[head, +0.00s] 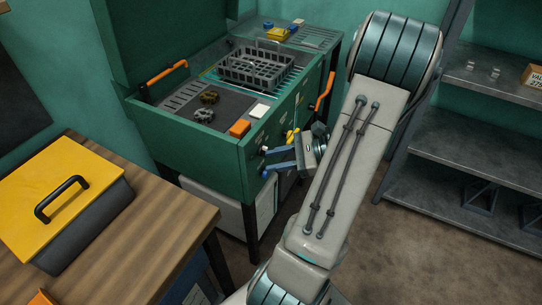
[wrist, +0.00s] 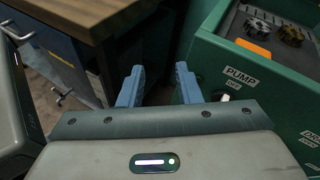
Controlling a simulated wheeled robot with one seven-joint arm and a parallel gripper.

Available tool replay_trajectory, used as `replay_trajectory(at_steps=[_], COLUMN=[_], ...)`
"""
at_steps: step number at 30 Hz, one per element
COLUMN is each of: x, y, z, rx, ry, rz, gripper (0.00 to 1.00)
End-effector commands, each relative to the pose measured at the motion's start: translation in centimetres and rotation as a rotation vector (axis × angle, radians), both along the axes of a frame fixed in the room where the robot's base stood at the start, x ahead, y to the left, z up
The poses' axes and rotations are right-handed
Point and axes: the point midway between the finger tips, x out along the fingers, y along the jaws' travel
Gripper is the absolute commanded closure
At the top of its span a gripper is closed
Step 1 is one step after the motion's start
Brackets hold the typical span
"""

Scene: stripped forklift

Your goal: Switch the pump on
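The pump switch is on the front panel of the green parts washer (head: 185,140). In the wrist view the washer's panel (wrist: 215,65) carries a PUMP label (wrist: 241,76) with OFF below it. My gripper (head: 267,161) is close to the front panel in the head view. In the wrist view its two blue fingers (wrist: 158,82) are apart with nothing between them. The fingers are left of the PUMP label, and I cannot tell whether they touch anything.
The washer's lid stands open; a wire basket (head: 262,68), gears (head: 206,105) and an orange block (head: 240,128) are on top. A wooden bench (head: 150,210) with a yellow-lidded box (head: 60,200) is at left. Grey shelves (head: 480,140) stand at right.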

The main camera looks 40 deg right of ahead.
Motion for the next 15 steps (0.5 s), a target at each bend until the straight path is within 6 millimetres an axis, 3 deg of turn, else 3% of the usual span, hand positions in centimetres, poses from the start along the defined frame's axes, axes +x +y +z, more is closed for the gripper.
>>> replay_trajectory(at_steps=[1, 6, 10, 15], x=[-0.5, -2.2, -3.4, -4.2], y=[-1.8, -6.6, -9.1, -10.7], z=[-1.8, -4.6, -6.0, -6.7], rx=[0.062, 0.226, 0.309, 0.355], ry=[-0.011, -0.068, -0.106, -0.134], rz=[-0.082, -0.303, -0.419, -0.490], gripper=[0.69, 0.69, 0.69, 0.69])
